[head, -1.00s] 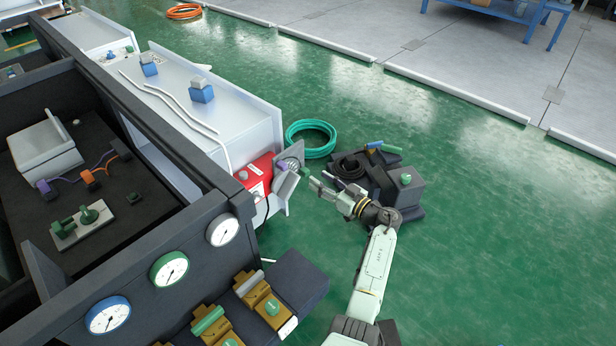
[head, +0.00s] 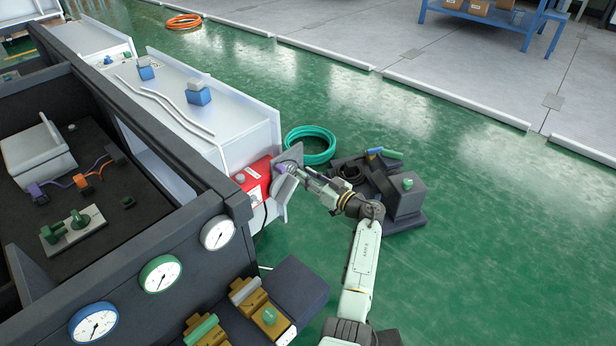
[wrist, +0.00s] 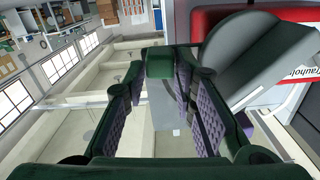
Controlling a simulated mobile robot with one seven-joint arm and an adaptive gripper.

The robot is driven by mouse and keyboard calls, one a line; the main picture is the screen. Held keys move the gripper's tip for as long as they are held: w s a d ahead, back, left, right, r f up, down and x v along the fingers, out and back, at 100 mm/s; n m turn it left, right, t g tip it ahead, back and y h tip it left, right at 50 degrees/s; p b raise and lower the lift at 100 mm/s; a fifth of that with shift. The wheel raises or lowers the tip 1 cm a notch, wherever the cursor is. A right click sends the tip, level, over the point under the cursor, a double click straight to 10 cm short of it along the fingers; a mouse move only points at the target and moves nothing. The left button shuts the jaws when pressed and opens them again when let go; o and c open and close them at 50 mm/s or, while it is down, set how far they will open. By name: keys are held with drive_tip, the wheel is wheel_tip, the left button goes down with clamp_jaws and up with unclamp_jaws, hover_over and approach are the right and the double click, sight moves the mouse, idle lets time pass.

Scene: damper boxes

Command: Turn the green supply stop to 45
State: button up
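My gripper (head: 296,171) is at the grey plate (head: 287,157) on the end of the red box (head: 254,180). In the wrist view its dark green fingers with purple pads (wrist: 160,95) stand apart. A small green block (wrist: 160,62) shows between their far ends; whether it is the supply stop or touches the fingers, I cannot tell. Other green parts show in the head view: twin green knobs (head: 66,228) on a pale plate, a green handle (head: 201,330) and a green knob (head: 269,315) on brass blocks. No angle marking is readable.
A dark grey box with a green knob (head: 407,186) stands on the floor close to my arm. A coiled green hose (head: 311,145) lies behind. The dark frame (head: 190,215) with dial gauges is left of my arm. The floor to the right is clear.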

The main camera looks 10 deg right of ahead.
sight(291, 160)
clamp_jaws()
idle(0.3)
drive_tip(key=shift+r, duration=0.1)
wheel_tip(291, 160, up, 2)
drive_tip(key=n+p, duration=0.1)
drive_tip(key=p, duration=0.1)
drive_tip(key=n+p, duration=0.1)
drive_tip(key=p, duration=0.1)
drive_tip(key=shift+s+a+r+n, duration=0.1)
drive_tip(key=shift+r+n, duration=0.1)
drive_tip(key=shift+n, duration=0.1)
drive_tip(key=r+n+p, duration=0.1)
drive_tip(key=n+p, duration=0.1)
drive_tip(key=n, duration=0.1)
drive_tip(key=a+r+n+p, duration=0.1)
drive_tip(key=p, duration=0.1)
drive_tip(key=shift+s+r, duration=0.3)
drive_tip(key=shift+s, duration=0.1)
drive_tip(key=shift+s+a+r+n+p, duration=0.2)
drive_tip(key=shift+a+r+n+p, duration=0.15)
drive_tip(key=shift+n+p, duration=0.4)
drive_tip(key=shift+s+a+r+n+p, duration=0.25)
drive_tip(key=shift+a+n+p, duration=0.15)
drive_tip(key=shift+n, duration=0.55)
drive_tip(key=shift+o, duration=2.3)
unclamp_jaws()
